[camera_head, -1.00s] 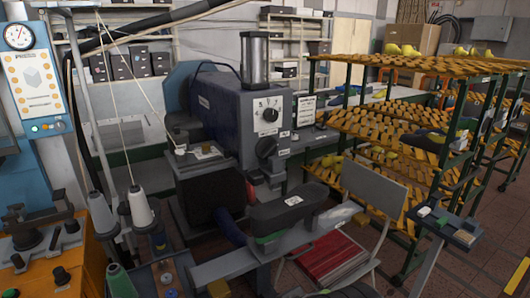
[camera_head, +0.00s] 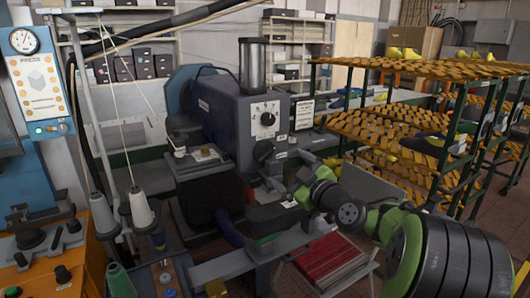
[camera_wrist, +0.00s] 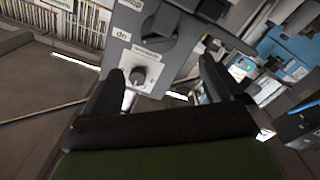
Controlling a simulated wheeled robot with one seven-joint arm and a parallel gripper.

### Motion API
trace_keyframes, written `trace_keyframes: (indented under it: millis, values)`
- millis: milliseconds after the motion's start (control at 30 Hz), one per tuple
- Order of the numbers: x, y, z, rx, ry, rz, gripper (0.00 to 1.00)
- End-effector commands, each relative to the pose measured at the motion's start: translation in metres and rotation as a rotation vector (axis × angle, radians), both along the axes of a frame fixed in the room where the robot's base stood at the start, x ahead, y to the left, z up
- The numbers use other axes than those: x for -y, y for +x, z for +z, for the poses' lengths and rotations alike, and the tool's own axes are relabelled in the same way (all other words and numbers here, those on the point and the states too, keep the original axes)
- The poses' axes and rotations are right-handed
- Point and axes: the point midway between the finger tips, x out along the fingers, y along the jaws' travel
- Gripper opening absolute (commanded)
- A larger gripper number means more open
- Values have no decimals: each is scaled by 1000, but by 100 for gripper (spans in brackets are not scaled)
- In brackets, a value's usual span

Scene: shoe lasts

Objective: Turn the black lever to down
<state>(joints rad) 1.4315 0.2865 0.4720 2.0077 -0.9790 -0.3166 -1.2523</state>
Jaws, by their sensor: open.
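The black lever (camera_head: 264,150) is on the front of the blue-grey machine, below a round dial. In the wrist view the black lever (camera_wrist: 178,28) is at the top centre, beside labels, one reading "dn". A small round knob (camera_wrist: 138,76) is on the same grey panel, between the fingertips in the picture. My gripper (camera_wrist: 168,80) is open and empty, its two black fingers pointing at the panel. In the head view my gripper (camera_head: 278,176) is just below and right of the lever, partly hidden by my wrist. I see no clear contact with the lever.
A black padded arm of the machine (camera_head: 270,218) lies below my gripper. A green rack (camera_head: 390,130) with shoe lasts stands to the right. A red stack (camera_head: 330,258) lies low in front. Thread cones (camera_head: 140,208) stand at the left.

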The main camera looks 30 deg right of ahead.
Motion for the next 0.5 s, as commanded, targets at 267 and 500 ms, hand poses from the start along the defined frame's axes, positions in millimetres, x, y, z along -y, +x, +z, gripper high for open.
trace_keyframes:
  millis: [267, 500]
  values:
    - [2, 71, 3, 0, 4, 5, 94]
    - [5, 105, 2, 0, 2, 1, 94]
